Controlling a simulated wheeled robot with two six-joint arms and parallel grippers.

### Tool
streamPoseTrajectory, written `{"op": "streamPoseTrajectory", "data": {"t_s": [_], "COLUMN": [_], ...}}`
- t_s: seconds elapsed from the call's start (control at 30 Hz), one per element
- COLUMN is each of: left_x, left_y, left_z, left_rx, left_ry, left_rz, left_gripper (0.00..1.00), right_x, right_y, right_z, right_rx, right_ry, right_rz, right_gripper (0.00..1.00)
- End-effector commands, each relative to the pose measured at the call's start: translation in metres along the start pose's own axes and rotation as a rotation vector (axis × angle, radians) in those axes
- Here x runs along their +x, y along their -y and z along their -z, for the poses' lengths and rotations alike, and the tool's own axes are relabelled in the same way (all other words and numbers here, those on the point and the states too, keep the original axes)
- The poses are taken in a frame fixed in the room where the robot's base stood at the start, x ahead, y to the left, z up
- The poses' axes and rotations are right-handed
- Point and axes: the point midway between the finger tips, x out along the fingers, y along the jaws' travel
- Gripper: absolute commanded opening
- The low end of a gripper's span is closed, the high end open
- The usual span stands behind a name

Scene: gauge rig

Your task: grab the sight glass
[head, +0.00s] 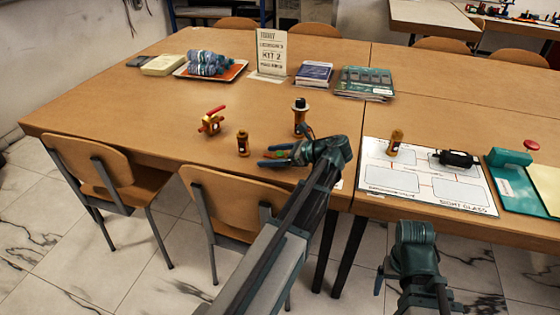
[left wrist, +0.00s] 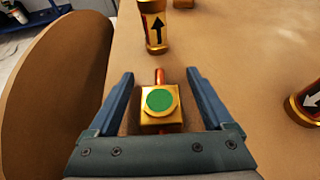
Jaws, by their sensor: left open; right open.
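The sight glass (left wrist: 160,103) is a brass block with a round green window and red pipe ends. In the left wrist view it sits between the two fingers of my left gripper (left wrist: 159,85), with a gap on each side. In the head view the sight glass (head: 281,153) is mostly hidden by my left gripper (head: 270,156), which is open over the front edge area of the table. My right gripper (head: 411,265) is open and empty, in front of the table, low in the head view; its fingers are partly hidden.
Close by stand a brass part with a black arrow (left wrist: 156,30), which is the dark-banded part (head: 243,144), and a black-capped part (head: 299,115). A red-handled valve (head: 211,121) is farther left. A white mat (head: 380,181) holds another brass part (head: 395,143). Chairs (head: 100,170) line the front edge.

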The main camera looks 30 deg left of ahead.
Motion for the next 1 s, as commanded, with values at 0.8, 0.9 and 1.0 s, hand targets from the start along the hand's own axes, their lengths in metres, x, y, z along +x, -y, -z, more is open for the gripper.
{"op": "streamPoseTrajectory", "data": {"t_s": [0.8,0.9,1.0], "left_x": [-0.0008,-0.0011,-0.0024], "left_y": [0.0001,0.0001,0.0001], "left_z": [-0.0004,-0.0012,-0.0042], "left_rx": [0.0,0.0,0.0], "left_ry": [0.0,0.0,0.0], "left_rz": [0.0,0.0,0.0], "left_gripper": [0.0,0.0,0.0], "right_x": [-0.0006,-0.0014,-0.0047], "right_y": [-0.0001,-0.0001,-0.0005], "right_z": [-0.0001,-0.0001,-0.0003], "right_rx": [0.0,0.0,0.0], "right_ry": [0.0,0.0,0.0], "right_rz": [0.0,0.0,0.0], "right_gripper": [0.9,0.9,0.9]}}
